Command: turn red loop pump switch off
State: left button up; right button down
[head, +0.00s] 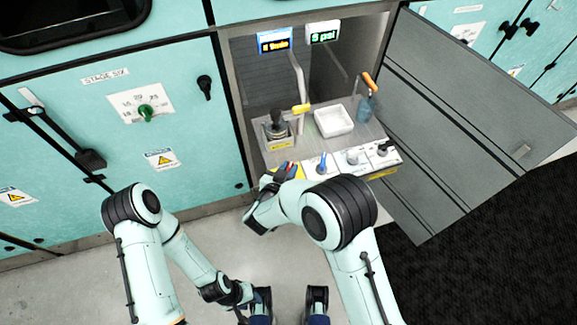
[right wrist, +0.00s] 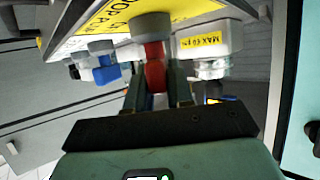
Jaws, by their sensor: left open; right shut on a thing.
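The red switch handle (head: 291,170) is on the sloped front panel, at its left end, in the head view. In the right wrist view the red handle (right wrist: 154,62), with its grey base, stands between the fingers of my right gripper (right wrist: 157,88). My right gripper (head: 283,174) is shut on the red handle, and the arm partly hides it in the head view. My left gripper (head: 240,294) is low in the head view, away from the panel and empty; its fingers are hard to make out.
The open cabinet door (head: 470,125) spreads right. Teal cabinets (head: 60,70) stand left.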

jog(key=m+g+h+p, duration=0.1)
jog(key=m+h, duration=0.2)
jog(key=shift+w+r, duration=0.1)
jog(key=m+g+h+p, duration=0.1)
jog(key=m+g+h, duration=0.1)
jog(key=shift+m+g, duration=0.3)
jog(key=shift+m, duration=0.1)
jog(key=shift+m+g+h+p, duration=0.3)
jog(key=shift+m+g+h, duration=0.7)
jog(key=shift+m+g, duration=0.2)
jog(key=shift+d+m+g+h, duration=0.1)
jog(key=shift+m+g+h, duration=0.5)
jog(key=shift+m+g, duration=0.55)
jog(key=c, duration=1.1)
grip_release()
